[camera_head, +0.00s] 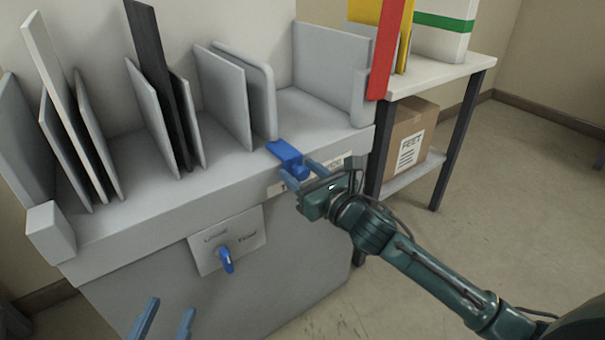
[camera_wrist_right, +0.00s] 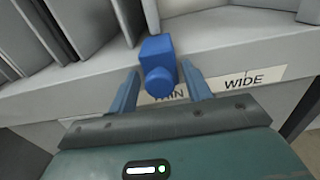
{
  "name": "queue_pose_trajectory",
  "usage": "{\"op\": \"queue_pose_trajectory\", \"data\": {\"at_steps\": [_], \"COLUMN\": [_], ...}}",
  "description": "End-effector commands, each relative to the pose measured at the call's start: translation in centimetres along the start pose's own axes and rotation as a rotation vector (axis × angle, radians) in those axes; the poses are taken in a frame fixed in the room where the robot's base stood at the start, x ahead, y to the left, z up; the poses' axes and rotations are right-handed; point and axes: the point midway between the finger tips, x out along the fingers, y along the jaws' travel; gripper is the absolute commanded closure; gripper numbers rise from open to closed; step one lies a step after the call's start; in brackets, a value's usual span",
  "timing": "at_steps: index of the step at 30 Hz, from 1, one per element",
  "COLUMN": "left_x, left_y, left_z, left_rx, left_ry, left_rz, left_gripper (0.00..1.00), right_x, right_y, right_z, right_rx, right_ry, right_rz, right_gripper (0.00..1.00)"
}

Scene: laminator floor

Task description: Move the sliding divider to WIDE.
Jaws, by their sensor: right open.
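The sliding divider is a grey upright panel (camera_head: 260,92) with a blue handle (camera_head: 284,152) at its foot on the shelf's front edge. In the right wrist view the handle's round blue knob (camera_wrist_right: 159,83) sits above the left part of a label strip (camera_wrist_right: 268,76), by letters ending in "IN"; "WIDE" is further right. My right gripper (camera_head: 301,172) is open, its fingers on either side of the knob; I cannot tell whether they touch it. My left gripper (camera_head: 166,312) shows only its two blue fingertips, apart, low in the head view.
Several grey and dark panels (camera_head: 150,80) stand in the rack to the left. Below the shelf is a plate with a blue rotary knob (camera_head: 226,261). A side table (camera_head: 440,75) with a cardboard box (camera_head: 406,135) stands at right. Shelf space right of the divider is clear.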

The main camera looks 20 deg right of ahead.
Motion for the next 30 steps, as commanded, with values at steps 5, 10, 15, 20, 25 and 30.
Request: {"op": "queue_pose_trajectory", "data": {"at_steps": [5,10,15,20,25,30], "left_x": [0.0,0.0,0.0,0.1,0.1,0.2], "left_y": [0.0,0.0,-0.1,-0.1,-0.2,-0.6], "left_z": [-0.1,-0.1,-0.1,-0.1,-0.5,-1.2], "left_rx": [0.001,0.002,0.003,0.004,0.010,0.043], "left_ry": [0.001,0.002,0.002,0.002,0.003,0.000], "left_rz": [0.000,0.000,-0.001,-0.001,-0.002,-0.005], "left_gripper": [0.64,0.64,0.64,0.64,0.64,0.64], "right_x": [0.0,0.0,-0.1,-0.1,0.0,0.0], "right_y": [0.0,0.0,0.0,0.0,-1.1,-5.6], "right_z": [0.0,0.0,0.0,0.0,0.1,0.2], "right_rx": [0.001,0.001,0.001,0.001,-0.002,-0.007], "right_ry": [0.000,0.000,0.000,0.000,0.001,0.004], "right_rz": [0.000,0.000,0.000,0.000,-0.003,-0.008], "right_gripper": [0.60,0.74,0.88,1.00,1.00,1.00]}}
